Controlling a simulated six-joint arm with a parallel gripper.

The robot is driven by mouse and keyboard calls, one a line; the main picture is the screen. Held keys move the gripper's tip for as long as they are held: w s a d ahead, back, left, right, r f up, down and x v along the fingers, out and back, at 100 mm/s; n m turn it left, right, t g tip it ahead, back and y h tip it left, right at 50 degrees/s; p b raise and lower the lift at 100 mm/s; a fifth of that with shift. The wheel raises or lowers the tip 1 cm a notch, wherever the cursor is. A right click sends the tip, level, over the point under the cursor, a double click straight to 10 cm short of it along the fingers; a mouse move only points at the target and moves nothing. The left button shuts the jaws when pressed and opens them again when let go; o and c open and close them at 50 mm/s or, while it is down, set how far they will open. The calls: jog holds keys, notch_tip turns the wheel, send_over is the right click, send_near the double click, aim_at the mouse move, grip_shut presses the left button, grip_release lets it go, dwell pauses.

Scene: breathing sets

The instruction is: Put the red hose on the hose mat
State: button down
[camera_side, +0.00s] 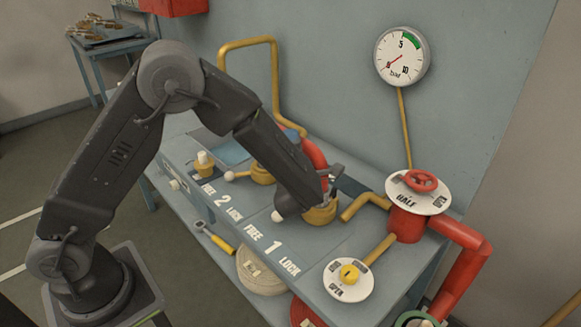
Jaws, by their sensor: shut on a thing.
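My gripper (328,184) is at the right end of my arm, just above the yellow socket (320,213) by the number 1. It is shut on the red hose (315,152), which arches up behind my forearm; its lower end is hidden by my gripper. I cannot tell whether the hose end touches the socket. A lever with a white ball (278,216) sticks out left of the socket. A flat blue sheet (234,152) on the bench, partly hidden behind my arm, may be the hose mat; I cannot tell for sure.
A second yellow socket (262,173) stands by the number 2. A yellow pipe (275,85) rises behind. Right are a red valve (407,222) with a white HALF dial, a yellow knob (349,274) and a wall gauge (402,55). Coiled hoses (262,272) lie below the bench.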

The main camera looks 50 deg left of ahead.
jog(key=shift+r, duration=0.1)
jog(key=shift+r, duration=2.05)
jog(key=s+a+r, duration=0.6)
jog(key=a+r, duration=0.1)
jog(key=a, duration=0.3)
jog(key=w+f, duration=0.3)
jog(key=w, duration=1.2)
jog(key=w+d+f, duration=0.6)
jog(key=d+f, duration=0.4)
jog(key=f, duration=0.1)
jog(key=shift+f, duration=0.1)
jog(key=c, duration=0.7)
grip_release()
jog(key=shift+f, duration=0.1)
jog(key=shift+c, duration=0.2)
